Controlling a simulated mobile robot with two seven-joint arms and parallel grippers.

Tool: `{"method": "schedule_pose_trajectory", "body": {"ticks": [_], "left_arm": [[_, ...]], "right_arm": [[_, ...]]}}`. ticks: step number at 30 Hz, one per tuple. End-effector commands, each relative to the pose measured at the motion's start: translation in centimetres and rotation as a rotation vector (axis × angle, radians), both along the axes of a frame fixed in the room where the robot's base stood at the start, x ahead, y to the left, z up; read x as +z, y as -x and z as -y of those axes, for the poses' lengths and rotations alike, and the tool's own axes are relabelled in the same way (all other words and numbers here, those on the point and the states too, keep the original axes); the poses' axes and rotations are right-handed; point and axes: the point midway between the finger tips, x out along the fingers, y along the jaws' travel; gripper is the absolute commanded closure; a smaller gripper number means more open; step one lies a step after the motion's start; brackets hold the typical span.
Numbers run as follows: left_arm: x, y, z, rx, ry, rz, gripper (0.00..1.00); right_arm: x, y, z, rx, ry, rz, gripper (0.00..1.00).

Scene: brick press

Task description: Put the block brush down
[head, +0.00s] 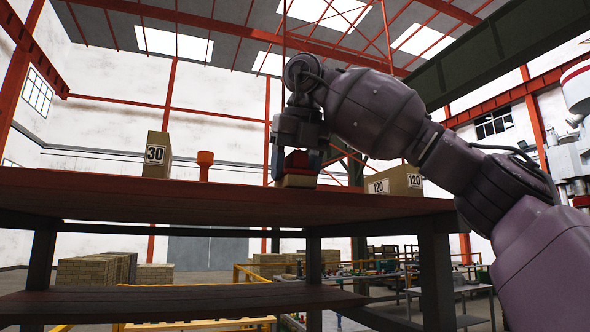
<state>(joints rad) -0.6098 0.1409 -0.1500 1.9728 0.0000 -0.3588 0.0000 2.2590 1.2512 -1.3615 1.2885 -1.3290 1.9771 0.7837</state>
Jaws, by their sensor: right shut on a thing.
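The block brush (297,180) has a red upper part and a tan lower part. It is at the front part of the shelf's top board (200,197), upright, with its lower part at the board's surface; I cannot tell from this low angle whether it touches. My right gripper (298,152) comes down from above and is shut on the brush's red top. The fingertips are partly hidden against the brush. My left gripper is not in view.
A box marked 30 (157,155) and an orange-red cup-like thing (205,165) stand left of the brush. A low box marked 120 (395,181) stands to the right. A lower shelf board (180,303) is bare. Brick stacks (95,270) stand on the floor behind.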

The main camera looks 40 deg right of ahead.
Motion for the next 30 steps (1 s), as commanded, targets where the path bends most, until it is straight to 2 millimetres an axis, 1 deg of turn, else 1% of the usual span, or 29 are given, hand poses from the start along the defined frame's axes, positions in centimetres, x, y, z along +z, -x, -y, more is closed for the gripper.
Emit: {"method": "schedule_pose_trajectory", "body": {"ticks": [8, 9, 13, 14, 27, 30], "left_arm": [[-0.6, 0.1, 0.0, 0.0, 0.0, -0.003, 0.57], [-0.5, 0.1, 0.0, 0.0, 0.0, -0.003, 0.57], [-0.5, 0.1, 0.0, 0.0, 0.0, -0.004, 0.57], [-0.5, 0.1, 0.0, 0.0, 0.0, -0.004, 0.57], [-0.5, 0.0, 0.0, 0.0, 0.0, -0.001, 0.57], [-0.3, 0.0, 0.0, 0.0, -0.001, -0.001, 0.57]], "right_arm": [[-0.6, 0.0, 0.0, 0.0, 0.0, -0.001, 0.61], [-0.5, 0.0, 0.0, 0.0, 0.001, -0.001, 0.39], [-0.5, 0.0, 0.0, 0.0, 0.001, -0.001, 0.19], [-0.5, 0.0, 0.0, 0.0, 0.001, -0.001, 0.16], [-0.4, 0.0, 0.0, 0.001, 0.002, 0.002, 0.16], [1.2, 0.6, -0.3, 0.002, 0.001, 0.002, 0.16]]}}
